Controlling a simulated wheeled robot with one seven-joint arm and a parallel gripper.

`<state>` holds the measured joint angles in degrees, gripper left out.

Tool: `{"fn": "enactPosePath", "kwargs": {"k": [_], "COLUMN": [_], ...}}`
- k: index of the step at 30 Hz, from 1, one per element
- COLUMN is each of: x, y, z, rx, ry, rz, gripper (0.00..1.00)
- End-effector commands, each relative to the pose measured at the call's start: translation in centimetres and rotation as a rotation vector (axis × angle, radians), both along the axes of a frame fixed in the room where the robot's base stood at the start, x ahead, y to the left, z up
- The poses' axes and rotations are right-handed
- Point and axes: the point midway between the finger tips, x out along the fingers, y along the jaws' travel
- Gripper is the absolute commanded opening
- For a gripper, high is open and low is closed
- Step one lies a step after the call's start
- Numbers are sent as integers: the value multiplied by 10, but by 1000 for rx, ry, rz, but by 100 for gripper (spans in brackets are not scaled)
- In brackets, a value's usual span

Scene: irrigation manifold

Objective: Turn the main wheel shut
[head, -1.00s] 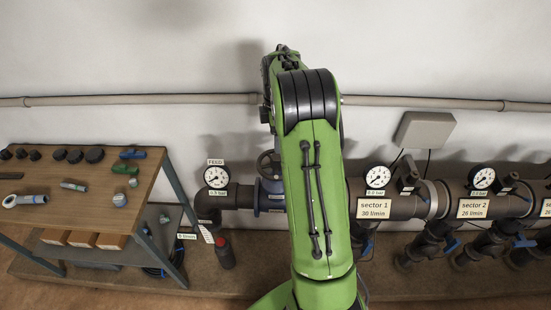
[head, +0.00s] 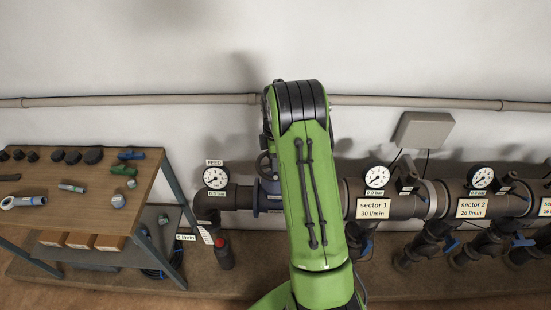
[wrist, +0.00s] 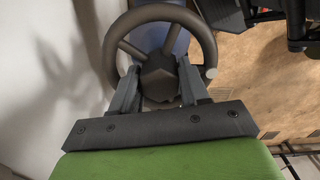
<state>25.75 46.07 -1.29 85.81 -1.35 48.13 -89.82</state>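The main wheel is a dark handwheel (head: 266,165), partly hidden behind my arm in the head view, on the pipe just right of the FEED gauge (head: 215,177). In the wrist view the wheel's round rim (wrist: 211,45), spokes and dark faceted hub (wrist: 160,76) fill the upper middle. My gripper (wrist: 158,75) is at the wheel, its two grey fingers apart, one on each side of the hub and inside the rim. Whether the fingers touch the hub or spokes cannot be told. The head view hides my gripper behind my green arm.
A wooden workbench (head: 105,190) with tools and fittings stands at left. Sector pipes with gauges, such as the sector 1 gauge (head: 376,177), run to the right. A wall pipe (head: 420,103) crosses behind.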

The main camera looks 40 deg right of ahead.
Motion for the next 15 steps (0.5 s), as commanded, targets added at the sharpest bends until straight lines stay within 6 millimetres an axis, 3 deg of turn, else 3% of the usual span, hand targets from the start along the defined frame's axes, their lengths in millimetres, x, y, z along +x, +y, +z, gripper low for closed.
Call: {"fn": "enactPosePath", "kwargs": {"k": [1, 3, 15], "x": [0, 0, 1], "y": [0, 0, 0], "z": [0, 0, 0], "rx": [0, 0, 0], "ry": [-1, -1, -1], "rz": [1, 1, -39], "gripper": [25, 14, 14]}}
